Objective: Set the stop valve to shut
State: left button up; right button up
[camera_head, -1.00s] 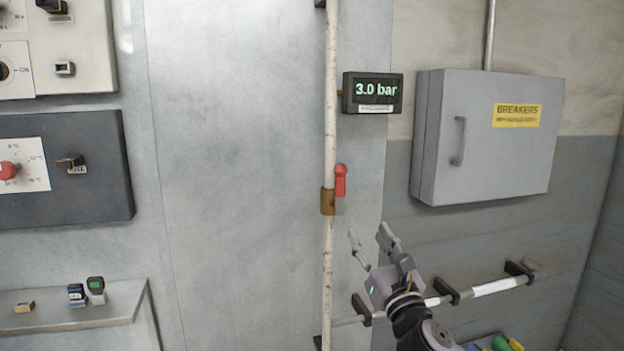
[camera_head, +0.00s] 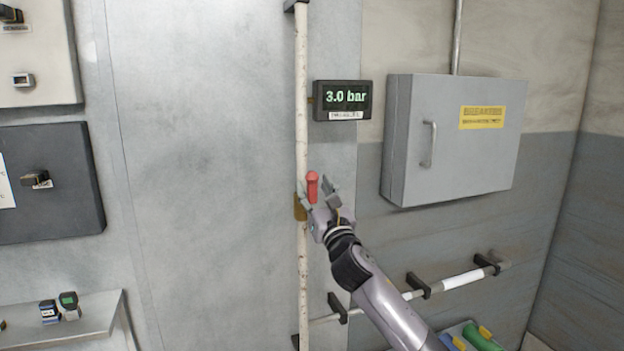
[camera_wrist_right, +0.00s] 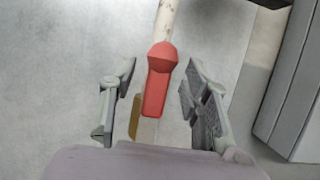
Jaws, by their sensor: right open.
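The stop valve has a red lever (camera_head: 312,187) on a brass body (camera_head: 299,207), fitted to the white vertical pipe (camera_head: 302,120). The lever points up, along the pipe. My right gripper (camera_head: 319,193) is open at the valve, its fingers on either side of the lever. In the right wrist view the red lever (camera_wrist_right: 159,80) stands between the two open fingers (camera_wrist_right: 160,100), with a gap on each side. The brass body (camera_wrist_right: 136,116) is partly hidden there. The gauge (camera_head: 343,100) beside the pipe reads 3.0 bar. My left gripper is not in view.
A grey breaker box (camera_head: 455,140) hangs on the wall to the right. A horizontal pipe (camera_head: 462,280) on black brackets runs below it. Control panels (camera_head: 50,190) and a shelf (camera_head: 95,310) with small devices are at the left. The wall panel left of the pipe is clear.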

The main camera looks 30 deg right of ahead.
jog(key=shift+x, duration=1)
grip_shut()
